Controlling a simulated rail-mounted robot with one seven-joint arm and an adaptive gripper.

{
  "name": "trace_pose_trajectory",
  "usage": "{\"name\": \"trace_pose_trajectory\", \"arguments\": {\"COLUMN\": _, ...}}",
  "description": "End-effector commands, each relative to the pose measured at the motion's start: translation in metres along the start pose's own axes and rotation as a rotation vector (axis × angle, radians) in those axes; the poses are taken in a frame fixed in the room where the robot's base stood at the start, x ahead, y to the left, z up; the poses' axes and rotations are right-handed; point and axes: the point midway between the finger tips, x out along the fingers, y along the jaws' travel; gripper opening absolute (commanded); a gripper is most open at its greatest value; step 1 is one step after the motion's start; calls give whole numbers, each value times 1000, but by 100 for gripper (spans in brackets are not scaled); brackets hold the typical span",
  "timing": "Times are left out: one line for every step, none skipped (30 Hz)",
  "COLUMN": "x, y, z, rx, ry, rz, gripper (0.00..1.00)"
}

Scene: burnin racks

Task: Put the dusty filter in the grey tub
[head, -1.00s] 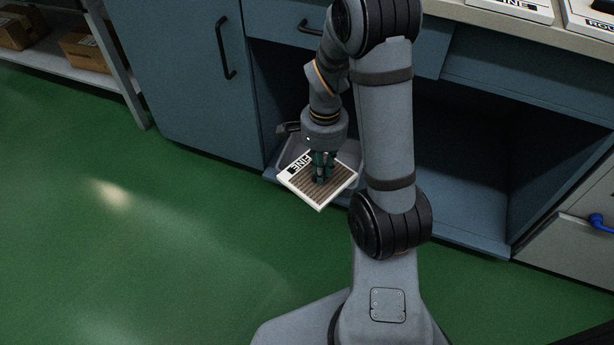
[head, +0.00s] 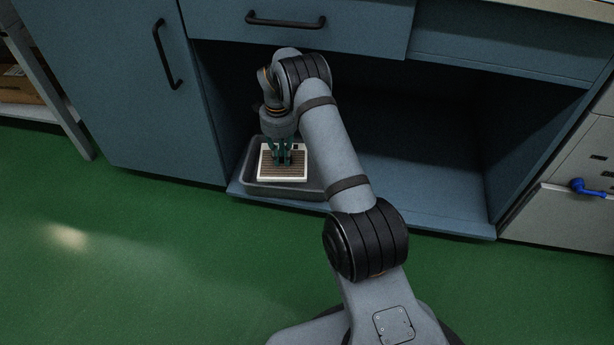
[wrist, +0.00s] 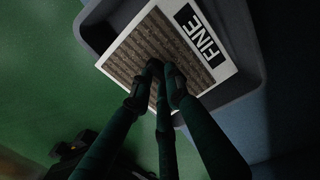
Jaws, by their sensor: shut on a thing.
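The dusty filter (head: 270,175) is a flat white-framed square with brown, dirty pleats. In the wrist view the filter (wrist: 133,56) shows a black "FINE" label on its frame. My gripper (head: 283,160) is shut on the filter, with its dark green fingers on the pleated face (wrist: 165,78). The grey tub (head: 312,190) stands on the floor of the open cupboard bay, at its left front. The filter is over the tub's opening, and the tub's rim (wrist: 245,88) shows around it in the wrist view. I cannot tell whether the filter touches the tub's bottom.
The blue cupboard's left door (head: 130,90) and drawer (head: 350,25) are closed. The bay floor (head: 430,205) right of the tub is clear. Green floor lies in front. A shelf with a box (head: 20,88) is at far left.

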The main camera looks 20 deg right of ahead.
Motion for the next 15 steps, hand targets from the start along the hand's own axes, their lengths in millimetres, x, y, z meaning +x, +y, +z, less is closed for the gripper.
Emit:
{"name": "trace_pose_trajectory", "arguments": {"x": 8, "y": -4, "z": 5, "rx": 18, "ry": -1, "rz": -2, "gripper": 0}}
{"name": "trace_pose_trajectory", "arguments": {"x": 11, "y": -7, "z": 5, "rx": 31, "ry": 0, "rz": -3, "gripper": 0}}
{"name": "trace_pose_trajectory", "arguments": {"x": 18, "y": -8, "z": -8, "rx": 49, "ry": 1, "rz": -1, "gripper": 0}}
{"name": "trace_pose_trajectory", "arguments": {"x": 21, "y": -9, "z": -14, "rx": 58, "ry": 0, "rz": -1, "gripper": 0}}
{"name": "trace_pose_trajectory", "arguments": {"x": 24, "y": -10, "z": -17, "rx": 66, "ry": 0, "rz": -1, "gripper": 0}}
{"name": "trace_pose_trajectory", "arguments": {"x": 26, "y": -11, "z": -22, "rx": 75, "ry": 0, "rz": -2, "gripper": 0}}
{"name": "trace_pose_trajectory", "arguments": {"x": 28, "y": -12, "z": -25, "rx": 80, "ry": 0, "rz": -2, "gripper": 0}}
{"name": "trace_pose_trajectory", "arguments": {"x": 30, "y": -12, "z": -26, "rx": 83, "ry": -1, "rz": -3, "gripper": 0}}
{"name": "trace_pose_trajectory", "arguments": {"x": 32, "y": -12, "z": -28, "rx": 86, "ry": -1, "rz": -3, "gripper": 0}}
{"name": "trace_pose_trajectory", "arguments": {"x": 35, "y": -12, "z": -30, "rx": 88, "ry": -1, "rz": -3, "gripper": 0}}
{"name": "trace_pose_trajectory", "arguments": {"x": 37, "y": -13, "z": -31, "rx": 90, "ry": -1, "rz": -3, "gripper": 0}}
{"name": "trace_pose_trajectory", "arguments": {"x": 42, "y": -13, "z": -32, "rx": 91, "ry": -1, "rz": -3, "gripper": 0}}
{"name": "trace_pose_trajectory", "arguments": {"x": 46, "y": -12, "z": -32, "rx": 92, "ry": -1, "rz": -2, "gripper": 0}}
{"name": "trace_pose_trajectory", "arguments": {"x": 50, "y": -12, "z": -32, "rx": 92, "ry": 0, "rz": -2, "gripper": 0}}
{"name": "trace_pose_trajectory", "arguments": {"x": 56, "y": -12, "z": -32, "rx": 91, "ry": 0, "rz": -1, "gripper": 0}}
